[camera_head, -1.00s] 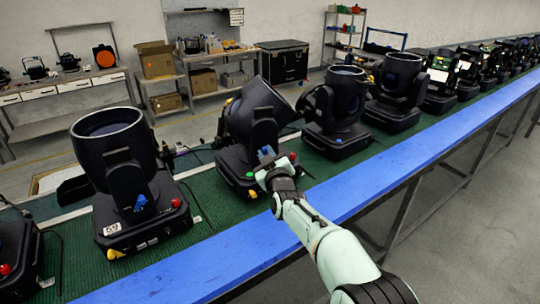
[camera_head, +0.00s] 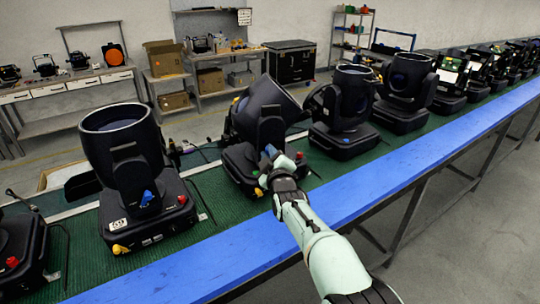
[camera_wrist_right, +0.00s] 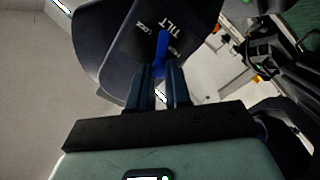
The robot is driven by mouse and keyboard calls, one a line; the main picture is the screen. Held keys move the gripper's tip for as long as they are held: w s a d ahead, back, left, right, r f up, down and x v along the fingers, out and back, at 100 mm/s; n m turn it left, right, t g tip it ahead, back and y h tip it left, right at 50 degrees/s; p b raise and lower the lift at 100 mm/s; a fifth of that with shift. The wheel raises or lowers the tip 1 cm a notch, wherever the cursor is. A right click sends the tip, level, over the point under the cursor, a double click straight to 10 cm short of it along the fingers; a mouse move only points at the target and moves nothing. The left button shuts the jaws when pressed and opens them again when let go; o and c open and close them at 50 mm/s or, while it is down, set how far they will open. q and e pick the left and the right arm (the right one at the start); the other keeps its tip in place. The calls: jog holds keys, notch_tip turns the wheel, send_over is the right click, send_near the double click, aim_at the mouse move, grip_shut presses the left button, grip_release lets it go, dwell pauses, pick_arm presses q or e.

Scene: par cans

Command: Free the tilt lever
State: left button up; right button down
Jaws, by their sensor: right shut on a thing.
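A black moving-head lamp (camera_head: 262,110) stands on the green belt with its head tilted to the right. A blue tilt lever (camera_wrist_right: 161,48) is on the side of its yoke arm, below white TILT lettering (camera_wrist_right: 174,28). My right gripper (camera_wrist_right: 160,80) is at that side, its two fingers shut on the lever's near end; the far part of the lever shows beyond the fingertips. In the head view my right gripper (camera_head: 272,166) hides part of the lamp's lower yoke and base. My left gripper is not in view.
Similar lamps stand on both sides, including one with a blue lever (camera_head: 147,198) at the left and one close at the right (camera_head: 345,105). A blue rail (camera_head: 340,204) runs along the belt's near edge, under my right arm. Shelves and a workbench stand behind.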

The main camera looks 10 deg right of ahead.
jog(key=c, duration=1.1)
grip_release()
jog(key=shift+o, duration=0.2)
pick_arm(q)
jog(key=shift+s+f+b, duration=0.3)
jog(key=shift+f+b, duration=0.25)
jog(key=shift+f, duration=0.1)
pick_arm(e)
jog(key=s, duration=1.3)
jog(key=shift+s, duration=0.15)
